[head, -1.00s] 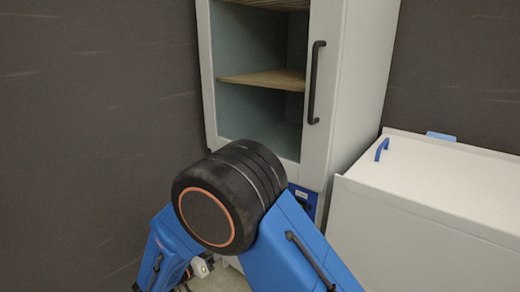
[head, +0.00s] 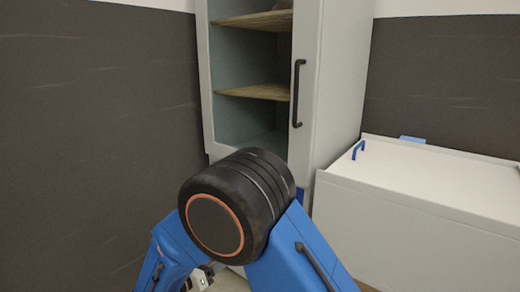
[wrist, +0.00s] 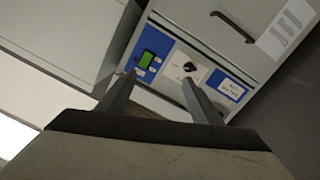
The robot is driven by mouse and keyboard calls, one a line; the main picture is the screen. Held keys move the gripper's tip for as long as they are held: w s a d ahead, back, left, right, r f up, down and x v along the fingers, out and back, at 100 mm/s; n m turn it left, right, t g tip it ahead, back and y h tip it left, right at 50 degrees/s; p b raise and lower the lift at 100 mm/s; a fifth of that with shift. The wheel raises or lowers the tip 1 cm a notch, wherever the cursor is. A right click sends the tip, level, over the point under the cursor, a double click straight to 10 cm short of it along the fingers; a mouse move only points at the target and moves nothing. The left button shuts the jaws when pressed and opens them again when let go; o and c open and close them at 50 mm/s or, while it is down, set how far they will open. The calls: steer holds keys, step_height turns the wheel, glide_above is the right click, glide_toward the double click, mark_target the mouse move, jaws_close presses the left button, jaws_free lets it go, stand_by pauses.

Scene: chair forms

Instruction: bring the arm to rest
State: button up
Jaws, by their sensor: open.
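My arm shows in the head view as blue links joined at a large black elbow with an orange ring, bent in front of the cabinet. My gripper (wrist: 160,92) shows in the wrist view with its two grey fingers apart and nothing between them. Past the fingers is a control panel (wrist: 178,65) with a blue surround, a small green display and a black knob. The fingers look apart from the panel, but the exact gap is hard to judge. In the head view the fingers are hidden behind my arm.
A tall grey cabinet (head: 340,95) with wooden shelves (head: 262,92) and a black handle (head: 298,93) stands ahead. A white chest (head: 420,195) with a blue handle (head: 358,149) stands to its right. A dark wall (head: 100,130) is on the left.

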steer(key=s+d+r+g+y, duration=0.1)
steer(key=s+d+r+g, duration=0.15)
steer(key=d, duration=0.75)
steer(key=s+d+r+g, duration=0.2)
steer(key=d+r+g, duration=0.15)
steer(key=d, duration=0.65)
steer(key=s+d+r+g+y, duration=0.1)
steer(key=s+d+r+g, duration=0.2)
steer(key=d, duration=0.7)
steer(key=s+d+r+n+y, duration=0.1)
steer(key=s+d+y, duration=0.3)
steer(key=s, duration=0.5)
steer(key=s+d+r+n+y, duration=0.2)
steer(key=s+d+y, duration=0.3)
steer(key=s, duration=0.5)
steer(key=shift+s+d+n+t, duration=0.2)
steer(key=shift+d+n+t, duration=0.15)
steer(key=shift+d, duration=0.35)
